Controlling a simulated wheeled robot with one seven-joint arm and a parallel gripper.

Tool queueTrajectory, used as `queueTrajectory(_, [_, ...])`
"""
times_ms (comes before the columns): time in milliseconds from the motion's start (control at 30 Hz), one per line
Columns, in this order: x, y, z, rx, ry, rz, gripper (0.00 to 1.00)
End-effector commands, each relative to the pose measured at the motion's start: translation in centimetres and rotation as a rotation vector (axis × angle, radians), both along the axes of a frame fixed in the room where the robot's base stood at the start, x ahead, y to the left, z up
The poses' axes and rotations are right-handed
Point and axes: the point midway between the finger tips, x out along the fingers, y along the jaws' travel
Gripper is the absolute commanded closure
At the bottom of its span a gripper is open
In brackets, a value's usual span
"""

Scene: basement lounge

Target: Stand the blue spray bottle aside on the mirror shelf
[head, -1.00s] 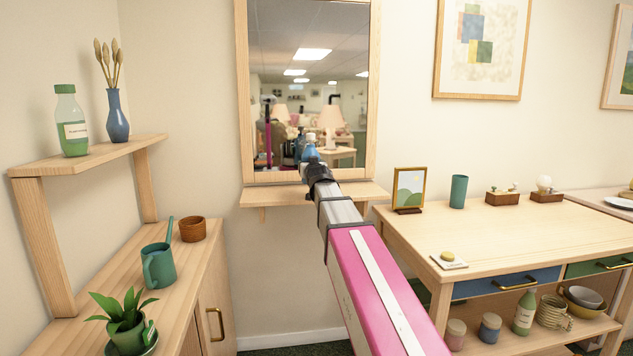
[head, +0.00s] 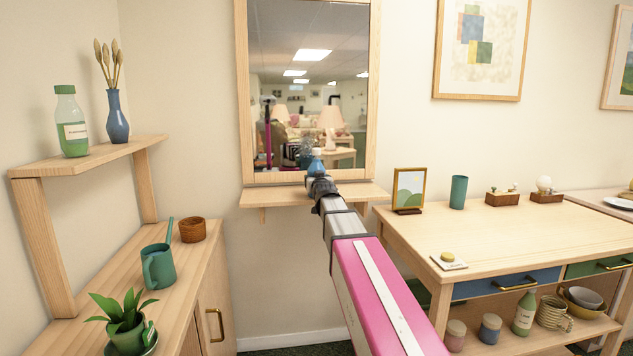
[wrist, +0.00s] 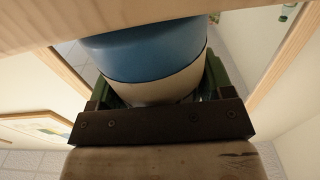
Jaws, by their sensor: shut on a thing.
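The blue spray bottle (head: 317,165) shows only its blue and white top above my gripper (head: 321,184) in the head view. My gripper is shut on it, at the mirror shelf (head: 262,196). In the wrist view the bottle's blue and white body (wrist: 150,55) is close up between the dark green jaw pads. The pale wooden edge across the top of the wrist view partly covers the bottle. The arm hides the bottle's lower part in the head view, and I cannot tell whether its base touches the shelf.
The wood-framed mirror (head: 310,50) stands directly behind the shelf. The shelf's left and right parts look bare. A picture frame (head: 409,190) and a green cup (head: 458,192) stand on the table to the right. A low cabinet with a watering can (head: 158,267) is left.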

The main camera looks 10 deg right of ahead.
Motion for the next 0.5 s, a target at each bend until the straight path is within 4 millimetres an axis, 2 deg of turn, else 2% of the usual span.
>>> queueTrajectory(167, [0.01, 0.01, -0.18, 0.000, -0.002, 0.000, 0.72])
queueTrajectory(200, [0.01, 0.01, -0.23, 0.000, 0.000, 0.000, 0.16])
queueTrajectory(267, [0.01, 0.01, -0.22, 0.000, 0.000, 0.000, 0.01])
queueTrajectory(500, [0.00, 0.01, -0.20, 0.000, 0.000, 0.000, 0.01])
